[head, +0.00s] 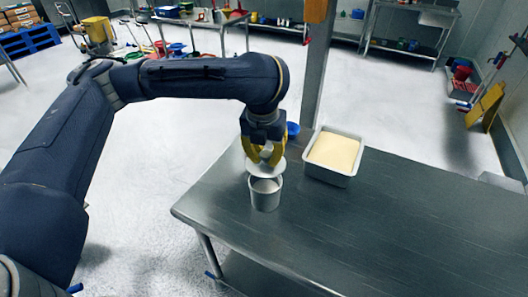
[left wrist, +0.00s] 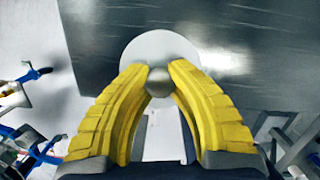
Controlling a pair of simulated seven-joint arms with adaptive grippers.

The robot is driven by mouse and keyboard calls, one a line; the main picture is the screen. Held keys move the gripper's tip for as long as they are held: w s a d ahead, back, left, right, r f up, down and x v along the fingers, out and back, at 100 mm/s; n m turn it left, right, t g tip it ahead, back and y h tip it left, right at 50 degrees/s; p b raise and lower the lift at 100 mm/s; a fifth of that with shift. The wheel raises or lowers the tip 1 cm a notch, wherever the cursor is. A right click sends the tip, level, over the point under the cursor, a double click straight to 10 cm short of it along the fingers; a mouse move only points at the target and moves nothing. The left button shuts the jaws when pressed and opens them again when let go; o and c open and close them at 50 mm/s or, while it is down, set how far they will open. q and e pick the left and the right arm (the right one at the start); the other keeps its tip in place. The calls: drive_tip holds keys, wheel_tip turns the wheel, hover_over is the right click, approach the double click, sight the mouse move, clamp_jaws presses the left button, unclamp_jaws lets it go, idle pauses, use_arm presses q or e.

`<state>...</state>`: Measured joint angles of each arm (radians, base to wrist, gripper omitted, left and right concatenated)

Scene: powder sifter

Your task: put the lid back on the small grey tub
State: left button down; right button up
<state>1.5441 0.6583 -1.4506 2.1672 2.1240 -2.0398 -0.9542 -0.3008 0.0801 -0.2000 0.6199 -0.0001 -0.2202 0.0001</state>
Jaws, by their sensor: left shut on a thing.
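The small grey tub (head: 265,195) stands upright on the metal table, near its left end, with its open top showing. My left gripper (head: 265,160) is above the tub's back edge, shut on the lid (head: 256,168). In the left wrist view, the yellow fingers (left wrist: 160,84) close around the lid's round grey knob, and the pale round lid (left wrist: 158,46) shows beyond them. The lid is over the rear part of the tub's mouth; whether it touches the rim I cannot tell. In the left wrist view the tub is hidden. My right gripper is not in view.
A grey metal pan (head: 327,177) filled with pale powder stands close to the right of the tub. A blue object (head: 293,130) shows behind the table by a grey post. The metal table (head: 420,220) is clear to the right and in front.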

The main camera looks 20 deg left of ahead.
use_arm(q)
drive_tip(key=shift+f, duration=2.5)
drive_tip(key=shift+f, duration=0.25)
idle(0.8)
drive_tip(key=c, duration=0.7)
unclamp_jaws()
drive_tip(key=shift+o, duration=0.2)
drive_tip(key=shift+r, duration=0.1)
drive_tip(key=shift+r, duration=3.4)
